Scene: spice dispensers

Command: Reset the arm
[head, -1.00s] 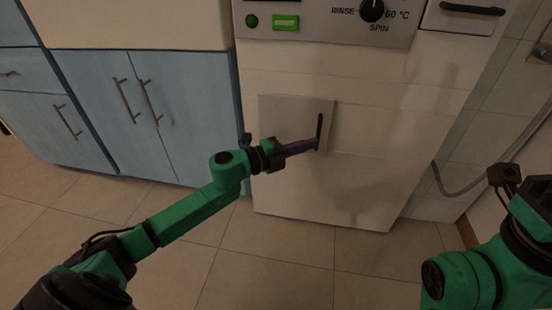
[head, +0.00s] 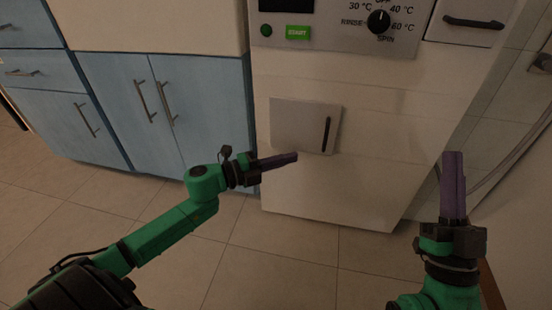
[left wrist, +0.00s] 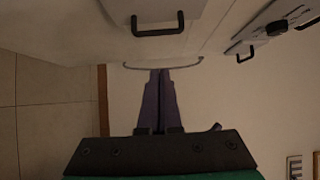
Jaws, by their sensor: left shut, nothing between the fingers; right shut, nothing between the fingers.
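My left gripper (head: 294,157) is shut and empty in the head view, in front of the white washing machine (head: 400,130) and below its small square door (head: 295,122). The door looks shut, and its dark upright handle (head: 326,134) stands apart from the fingertips. In the left wrist view my left gripper (left wrist: 159,72) shows its purple fingers together, with the handle (left wrist: 158,24) beyond them. My right gripper (head: 453,156) is at the right of the head view, pointing up, its purple fingers together and empty.
Blue cabinets (head: 110,100) with metal handles stand left of the machine. Its control panel has a green START button (head: 298,33) and a dial (head: 379,21). A grey hose (head: 487,160) runs at the right. The tiled floor (head: 270,265) in front is clear.

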